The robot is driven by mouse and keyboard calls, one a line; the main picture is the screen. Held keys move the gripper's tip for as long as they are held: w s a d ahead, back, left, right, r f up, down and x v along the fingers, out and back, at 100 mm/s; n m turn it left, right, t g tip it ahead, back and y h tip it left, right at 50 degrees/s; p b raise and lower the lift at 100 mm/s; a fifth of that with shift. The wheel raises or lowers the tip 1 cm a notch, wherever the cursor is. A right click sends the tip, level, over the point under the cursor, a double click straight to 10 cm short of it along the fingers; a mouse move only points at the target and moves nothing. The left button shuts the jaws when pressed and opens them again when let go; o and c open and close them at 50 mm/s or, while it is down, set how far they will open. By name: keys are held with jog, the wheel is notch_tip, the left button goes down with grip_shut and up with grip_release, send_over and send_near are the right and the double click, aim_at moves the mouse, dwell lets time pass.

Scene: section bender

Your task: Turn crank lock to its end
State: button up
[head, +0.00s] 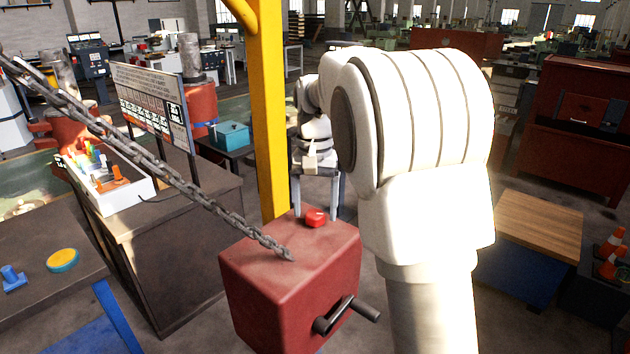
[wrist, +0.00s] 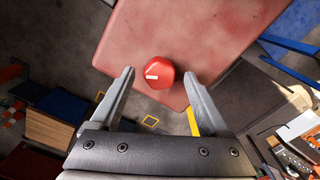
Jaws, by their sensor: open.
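A red knob (head: 316,217) with a white mark, which looks like the crank lock, sits on top of a red box (head: 270,295). In the wrist view the knob (wrist: 159,73) shows between my fingertips, its white mark pointing left. My gripper (head: 315,207) points down over the box's far edge. My gripper (wrist: 160,76) is open, with a gap on both sides of the knob. I cannot tell whether the fingertips are down at the knob's height. A dark crank handle (head: 350,312) sticks out from the box's side.
A taut chain (head: 150,155) runs from upper left to the box top. A yellow post (head: 266,110) stands just behind the box. A brown cabinet (head: 165,250) stands left, and a wooden-topped block (head: 540,225) stands right on the floor.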

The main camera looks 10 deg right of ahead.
aim_at(315, 214)
notch_tip(315, 214, up, 17)
jog(key=p, duration=0.2)
dwell(0.4)
jog(key=s+f+n+t, duration=0.1)
jog(key=s+n+t, duration=0.15)
jog(key=s, duration=1.15)
jog(key=s+f+n+t, duration=0.2)
jog(key=s+f+t, duration=0.1)
jog(key=s+f, duration=0.7)
jog(key=shift+s+f, duration=0.4)
jog(key=shift+s, duration=1.2)
jog(key=shift+n, duration=0.25)
